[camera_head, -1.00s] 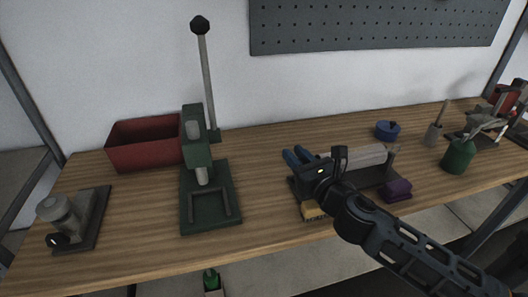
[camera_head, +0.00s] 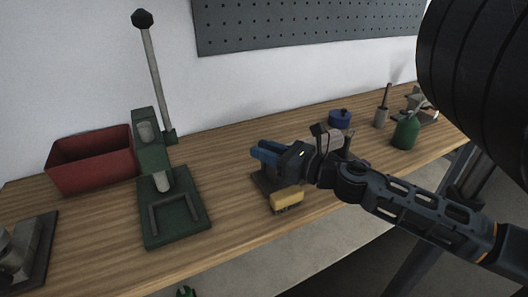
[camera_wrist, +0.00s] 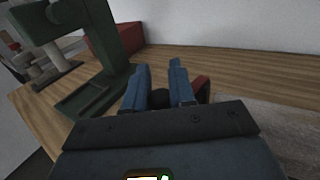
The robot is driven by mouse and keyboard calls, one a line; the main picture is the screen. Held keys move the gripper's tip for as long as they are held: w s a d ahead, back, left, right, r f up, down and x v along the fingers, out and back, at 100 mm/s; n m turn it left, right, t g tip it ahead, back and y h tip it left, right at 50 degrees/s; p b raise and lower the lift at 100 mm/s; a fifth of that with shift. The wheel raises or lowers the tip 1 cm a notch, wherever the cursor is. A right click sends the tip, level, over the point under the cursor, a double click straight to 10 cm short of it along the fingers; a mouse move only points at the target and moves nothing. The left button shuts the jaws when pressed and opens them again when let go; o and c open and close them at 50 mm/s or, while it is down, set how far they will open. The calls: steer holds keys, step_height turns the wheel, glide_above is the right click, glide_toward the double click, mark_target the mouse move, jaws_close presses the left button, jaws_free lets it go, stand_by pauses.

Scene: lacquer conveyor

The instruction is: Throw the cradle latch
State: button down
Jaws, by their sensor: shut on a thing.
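My gripper (camera_head: 258,151) has blue fingers and is over the cradle, at the middle of the bench. In the wrist view its two fingers (camera_wrist: 159,72) stand with a dark round knob (camera_wrist: 172,98) between them, and the gripper is shut on it. The knob looks like part of the latch, but the rest of it is hidden. A red piece (camera_wrist: 203,88) shows just beside the right finger. The cradle's dark base (camera_head: 262,184) shows below the gripper in the head view; my gripper and arm hide most of the cradle.
A green lever press (camera_head: 176,222) stands left of the cradle, with a red bin (camera_head: 92,165) behind it. A yellow block (camera_head: 286,200) lies at the cradle's front.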

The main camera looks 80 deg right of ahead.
steer(key=c, duration=1)
jaws_free()
steer(key=shift+s+a+f, duration=0.1)
steer(key=shift+s, duration=0.35)
steer(key=shift+b+v, duration=1.6)
steer(key=shift+v, duration=1.85)
steer(key=shift+a, duration=0.1)
